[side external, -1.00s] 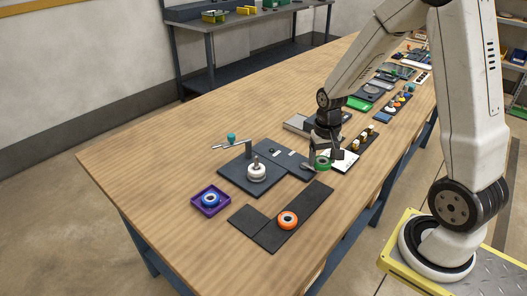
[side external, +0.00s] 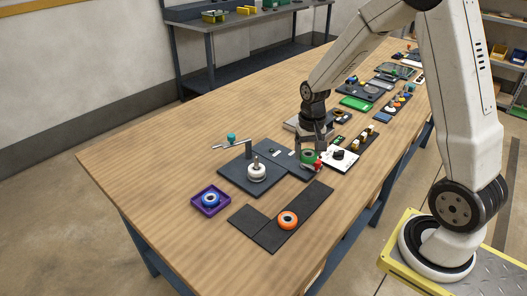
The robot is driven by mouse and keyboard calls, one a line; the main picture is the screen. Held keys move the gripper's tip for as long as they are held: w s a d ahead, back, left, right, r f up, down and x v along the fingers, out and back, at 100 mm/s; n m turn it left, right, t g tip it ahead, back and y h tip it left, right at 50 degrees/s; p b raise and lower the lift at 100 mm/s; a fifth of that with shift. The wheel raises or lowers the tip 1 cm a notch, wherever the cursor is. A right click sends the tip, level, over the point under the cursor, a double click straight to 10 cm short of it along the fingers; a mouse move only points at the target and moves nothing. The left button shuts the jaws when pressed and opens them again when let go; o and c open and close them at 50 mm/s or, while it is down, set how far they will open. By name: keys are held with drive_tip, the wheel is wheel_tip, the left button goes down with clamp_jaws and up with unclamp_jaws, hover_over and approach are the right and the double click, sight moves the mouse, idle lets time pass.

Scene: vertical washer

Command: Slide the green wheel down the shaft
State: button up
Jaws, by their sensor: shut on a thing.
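My gripper (side external: 310,156) is shut on the green wheel (side external: 307,156) and holds it above the right edge of the dark base plate (side external: 236,183). The shaft (side external: 255,162) is a short upright metal pin on that plate, to the left of my gripper. A white wheel-like part (side external: 257,173) sits around the lower shaft. The green wheel is apart from the shaft. The jaws partly hide the wheel.
An orange wheel (side external: 287,220) lies on a dark mat (side external: 315,200). A small red part (side external: 318,165) is beside my gripper.

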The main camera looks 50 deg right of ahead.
wheel_tip(320, 180, up, 3)
hover_over(256, 158)
drive_tip(key=shift+w+d+r, duration=0.1)
drive_tip(key=shift+w+d, duration=0.1)
drive_tip(key=shift+d, duration=0.05)
drive_tip(key=shift+f, duration=2.15)
drive_tip(key=shift+f, duration=2.4)
idle(0.6)
drive_tip(key=o, duration=1.2)
drive_tip(key=shift+c, duration=0.2)
drive_tip(key=shift+r, duration=0.15)
drive_tip(key=shift+r, duration=4.35)
